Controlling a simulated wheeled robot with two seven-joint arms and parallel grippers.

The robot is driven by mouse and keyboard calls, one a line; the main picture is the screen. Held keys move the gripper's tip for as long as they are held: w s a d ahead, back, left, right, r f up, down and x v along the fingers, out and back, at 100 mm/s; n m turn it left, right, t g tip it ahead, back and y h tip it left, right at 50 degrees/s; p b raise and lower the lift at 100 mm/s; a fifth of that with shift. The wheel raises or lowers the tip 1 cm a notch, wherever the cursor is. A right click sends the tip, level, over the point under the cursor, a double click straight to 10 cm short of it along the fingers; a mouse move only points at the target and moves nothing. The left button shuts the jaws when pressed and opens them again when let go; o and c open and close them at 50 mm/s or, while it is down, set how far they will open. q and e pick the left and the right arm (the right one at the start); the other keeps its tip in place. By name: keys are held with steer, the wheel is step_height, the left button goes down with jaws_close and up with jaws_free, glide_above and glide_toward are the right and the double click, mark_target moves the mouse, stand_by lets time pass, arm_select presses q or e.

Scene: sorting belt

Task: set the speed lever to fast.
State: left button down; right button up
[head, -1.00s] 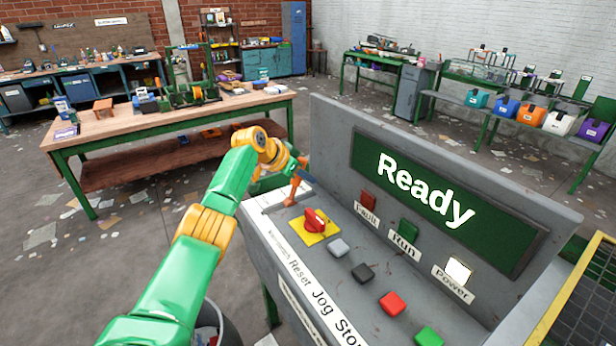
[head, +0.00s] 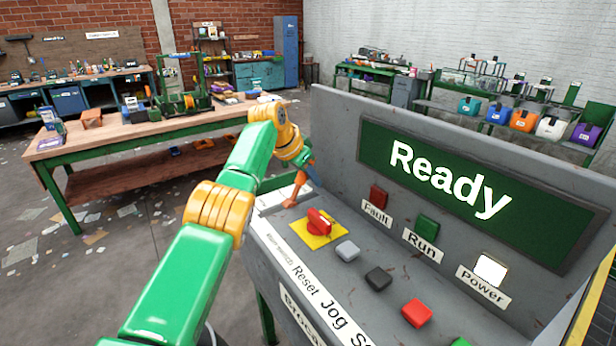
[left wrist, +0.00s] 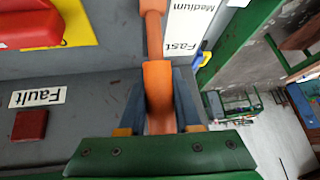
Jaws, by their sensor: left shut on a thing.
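The orange speed lever (left wrist: 153,36) runs up between the blue fingers of my left gripper (left wrist: 160,98) in the left wrist view. The gripper is shut on its thick handle. The lever lies beside the white scale strip (left wrist: 192,25), next to the word "Fast"; "Medium" is farther up, and the rest of the scale is cut off. In the head view the lever (head: 296,191) rises, leaning right, from the far left end of the grey console. My left gripper (head: 305,172) is at its top, partly hidden by my arm. My right gripper is not in view.
On the console are a red rotary switch (head: 319,222) on a yellow plate and grey, black and red buttons. The screen (head: 440,185) reads "Ready", and the Power lamp (head: 490,270) is lit. A wooden workbench (head: 110,145) stands behind my arm.

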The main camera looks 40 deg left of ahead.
mark_target(300, 179)
arm_select(q)
steer(key=shift+s+f, duration=0.1)
steer(key=shift+f, duration=0.25)
steer(key=c, duration=0.8)
jaws_free()
steer(key=shift+c, duration=0.2)
steer(key=shift+o, duration=1.2)
steer(key=shift+w, duration=0.3)
steer(key=shift+r, duration=0.1)
steer(key=b+v, duration=0.2)
steer(key=b, duration=0.1)
steer(key=shift+s, duration=0.2)
steer(key=v, duration=0.5)
steer(key=shift+w, duration=0.15)
